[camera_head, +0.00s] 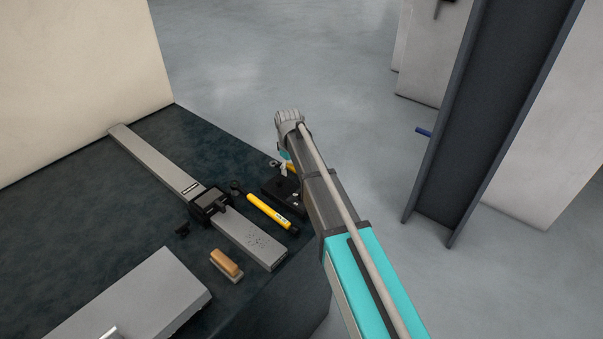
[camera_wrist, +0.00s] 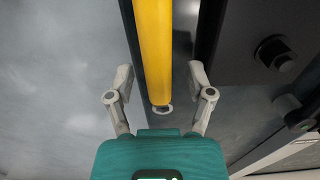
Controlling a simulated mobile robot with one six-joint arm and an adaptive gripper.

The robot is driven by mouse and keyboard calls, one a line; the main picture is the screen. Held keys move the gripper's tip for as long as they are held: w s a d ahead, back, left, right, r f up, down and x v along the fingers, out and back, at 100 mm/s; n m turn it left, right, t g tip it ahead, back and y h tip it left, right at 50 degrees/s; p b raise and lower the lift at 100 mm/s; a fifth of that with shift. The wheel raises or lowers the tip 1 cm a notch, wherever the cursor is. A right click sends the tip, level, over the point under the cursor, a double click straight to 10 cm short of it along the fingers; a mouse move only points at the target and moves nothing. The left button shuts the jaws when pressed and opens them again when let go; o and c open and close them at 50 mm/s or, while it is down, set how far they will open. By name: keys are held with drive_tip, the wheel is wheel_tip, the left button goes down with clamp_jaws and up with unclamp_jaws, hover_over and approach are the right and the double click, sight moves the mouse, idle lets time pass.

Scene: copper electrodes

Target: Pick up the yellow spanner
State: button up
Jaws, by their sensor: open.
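The yellow spanner (camera_wrist: 153,50) runs down the middle of the wrist view, its pale ring end (camera_wrist: 162,110) towards my palm. My gripper (camera_wrist: 160,77) is open, with one finger on each side of the spanner and a visible gap to both. In the head view, my gripper (camera_head: 284,168) is at the bench's far right corner, partly hidden by my arm. A short piece of the spanner's yellow shaft (camera_head: 291,167) shows beside it.
A dark bench (camera_head: 160,220) holds a large caliper (camera_head: 150,157), a yellow cylinder with a black end (camera_head: 268,212), a wooden-handled brush (camera_head: 226,263) and a grey case (camera_head: 130,300). A black block (camera_head: 275,190) stands close by my gripper. Open floor lies beyond the bench.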

clamp_jaws()
drive_tip(key=shift+r, duration=0.2)
idle(0.5)
wheel_tip(320, 180, up, 2)
drive_tip(key=p, duration=0.2)
drive_tip(key=shift+p, duration=0.3)
drive_tip(key=s+d+r+p, duration=0.2)
drive_tip(key=s+r+p, duration=0.8)
drive_tip(key=s, duration=0.4)
drive_tip(key=shift+r, duration=0.3)
